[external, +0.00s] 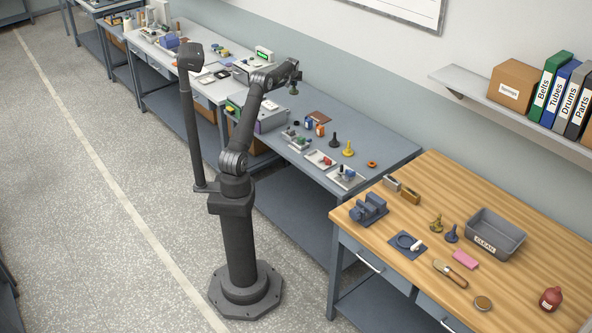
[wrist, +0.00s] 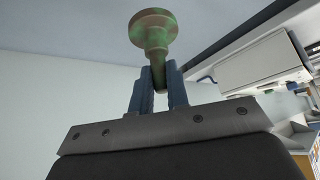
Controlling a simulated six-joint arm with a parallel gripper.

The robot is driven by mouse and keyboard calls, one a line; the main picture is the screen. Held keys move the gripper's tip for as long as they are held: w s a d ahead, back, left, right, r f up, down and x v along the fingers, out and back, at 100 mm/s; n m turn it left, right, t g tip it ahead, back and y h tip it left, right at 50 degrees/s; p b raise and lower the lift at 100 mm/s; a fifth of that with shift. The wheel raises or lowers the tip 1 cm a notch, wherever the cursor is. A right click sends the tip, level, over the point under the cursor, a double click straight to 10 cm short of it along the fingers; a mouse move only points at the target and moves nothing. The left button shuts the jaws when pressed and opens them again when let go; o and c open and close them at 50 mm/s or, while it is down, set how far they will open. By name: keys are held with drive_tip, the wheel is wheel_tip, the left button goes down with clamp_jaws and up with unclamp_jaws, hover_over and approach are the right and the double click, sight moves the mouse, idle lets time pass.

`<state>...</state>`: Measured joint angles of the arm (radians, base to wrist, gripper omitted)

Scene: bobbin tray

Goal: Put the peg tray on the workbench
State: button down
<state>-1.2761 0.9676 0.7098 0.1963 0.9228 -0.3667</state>
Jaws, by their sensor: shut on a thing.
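My gripper (external: 295,78) is raised over the grey bench (external: 385,142). It is shut on a mottled green-brown peg-like piece (wrist: 153,30) with a round flat end and a narrower stem. The stem sits between the fingers in the wrist view (wrist: 158,92); in the external view the piece (external: 293,91) is small and dark. Small pale trays with parts stand on the grey bench: one at the left (external: 289,143), one in the middle (external: 314,164), one at the right (external: 338,183). I cannot tell which is the peg tray. The wood-topped workbench (external: 510,310) is at the right.
A black peg (external: 334,139), a yellow peg (external: 348,149) and an orange ring (external: 371,164) stand near the trays.

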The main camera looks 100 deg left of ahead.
drive_tip(key=w+d+m+t, duration=0.1)
drive_tip(key=w+d, duration=0.4)
drive_tip(key=w, duration=0.4)
drive_tip(key=w+d+m, duration=0.2)
drive_tip(key=w+d, duration=0.2)
drive_tip(key=w, duration=0.6)
drive_tip(key=w+d+m+t, duration=0.1)
drive_tip(key=w+d, duration=0.4)
drive_tip(key=w, duration=0.4)
drive_tip(key=w+d+r+m+t+h, duration=0.2)
drive_tip(key=w+d+m, duration=0.2)
drive_tip(key=w+d, duration=1.9)
drive_tip(key=w+d+m+t+h, duration=0.15)
drive_tip(key=w+d, duration=0.35)
drive_tip(key=d, duration=1)
drive_tip(key=w+d+m, duration=0.3)
drive_tip(key=w+d, duration=0.1)
drive_tip(key=d, duration=1.2)
drive_tip(key=s+d+r+m+t+h, duration=0.15)
drive_tip(key=d+m, duration=0.25)
drive_tip(key=d, duration=3.1)
hover_over(415, 215)
wheel_tip(415, 215, down, 7)
drive_tip(key=shift+h, duration=0.5)
drive_tip(key=shift+f, duration=2.1)
drive_tip(key=shift+f, duration=0.1)
